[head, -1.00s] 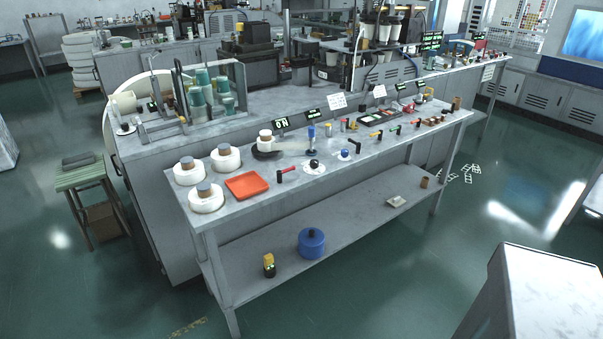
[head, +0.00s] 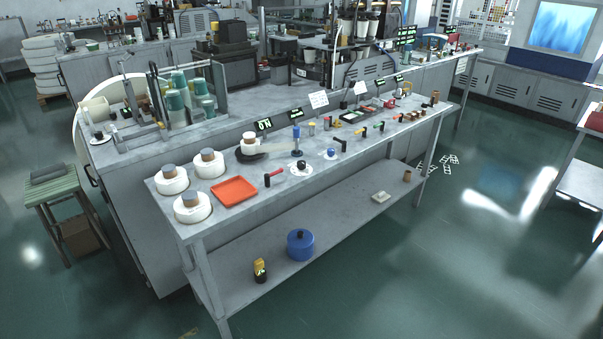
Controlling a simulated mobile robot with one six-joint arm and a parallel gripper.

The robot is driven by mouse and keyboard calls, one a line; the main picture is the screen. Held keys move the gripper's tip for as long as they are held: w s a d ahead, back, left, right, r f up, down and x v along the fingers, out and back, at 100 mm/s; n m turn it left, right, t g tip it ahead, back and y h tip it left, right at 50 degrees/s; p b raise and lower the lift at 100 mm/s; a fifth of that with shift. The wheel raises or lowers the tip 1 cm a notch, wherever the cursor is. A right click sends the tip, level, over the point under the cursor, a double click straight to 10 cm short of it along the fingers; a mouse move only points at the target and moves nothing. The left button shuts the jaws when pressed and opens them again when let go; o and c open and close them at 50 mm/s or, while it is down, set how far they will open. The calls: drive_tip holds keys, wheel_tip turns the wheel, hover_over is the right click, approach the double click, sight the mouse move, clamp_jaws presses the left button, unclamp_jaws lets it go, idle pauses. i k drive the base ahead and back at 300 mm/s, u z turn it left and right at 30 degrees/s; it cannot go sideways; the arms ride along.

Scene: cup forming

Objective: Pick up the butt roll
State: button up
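My gripper is not in view.
An orange tray (head: 234,191) lies right of the rolls, with levers and knobs beyond it. The lower shelf holds a blue pot (head: 300,245) and a yellow-black item (head: 260,270). A green stool (head: 50,190) stands left. Floor in front is clear.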

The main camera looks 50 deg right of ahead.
sight(247, 144)
drive_tip(key=z, duration=0.65)
drive_tip(key=k, duration=0.95)
drive_tip(key=u, duration=0.05)
drive_tip(key=i, duration=0.85)
